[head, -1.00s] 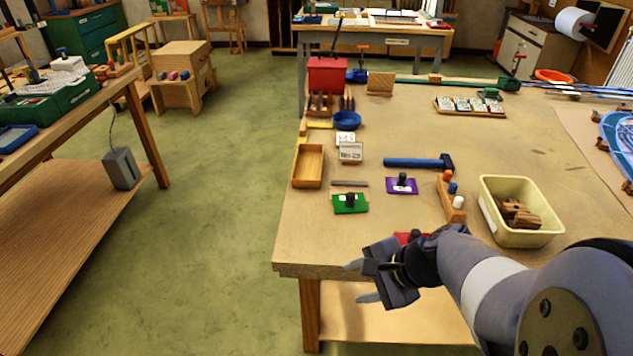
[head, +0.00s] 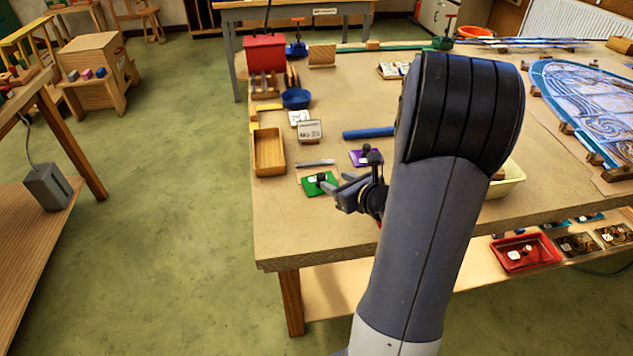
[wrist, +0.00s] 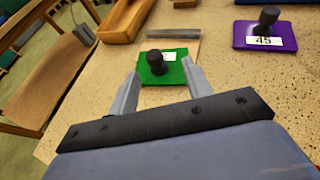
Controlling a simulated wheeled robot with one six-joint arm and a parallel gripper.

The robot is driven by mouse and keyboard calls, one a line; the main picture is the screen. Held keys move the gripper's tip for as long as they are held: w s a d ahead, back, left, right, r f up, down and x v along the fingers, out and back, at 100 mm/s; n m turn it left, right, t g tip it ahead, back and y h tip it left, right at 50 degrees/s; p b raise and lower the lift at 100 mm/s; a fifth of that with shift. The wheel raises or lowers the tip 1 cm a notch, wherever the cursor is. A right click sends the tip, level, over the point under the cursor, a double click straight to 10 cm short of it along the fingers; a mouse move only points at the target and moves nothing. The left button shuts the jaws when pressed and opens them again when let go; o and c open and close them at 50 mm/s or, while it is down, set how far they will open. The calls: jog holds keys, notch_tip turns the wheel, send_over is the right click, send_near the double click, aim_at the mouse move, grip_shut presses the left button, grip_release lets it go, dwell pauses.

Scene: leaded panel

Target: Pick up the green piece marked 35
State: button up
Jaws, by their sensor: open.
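The green piece (head: 317,186) lies flat on the tabletop near its front left part. In the wrist view the green piece (wrist: 150,70) has an upright black knob and a white label, whose number I cannot read. My gripper (head: 333,183) is open beside it, fingers pointing toward it. In the wrist view my gripper (wrist: 160,85) has its fingertips at the near edge of the piece, one on each side, with nothing between them gripped. The black knob (wrist: 155,60) stands just beyond the fingertips.
A purple piece marked 45 (wrist: 266,36) with a black knob lies to the right. A grey bar (head: 315,163) lies behind the green piece, and a wooden tray (head: 269,152) is at the left.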

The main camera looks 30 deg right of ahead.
aim_at(324, 179)
jog(key=shift+x, duration=1.2)
jog(key=w, duration=0.1)
jog(key=w+a+f, duration=0.1)
jog(key=w+p, duration=0.1)
jog(key=shift+w+a+f, duration=0.2)
jog(key=shift+f, duration=0.15)
jog(key=shift+w+f, duration=0.2)
jog(key=shift+w, duration=0.3)
jog(key=shift+c, duration=0.2)
jog(key=c, duration=0.9)
jog(key=shift+r, duration=0.1)
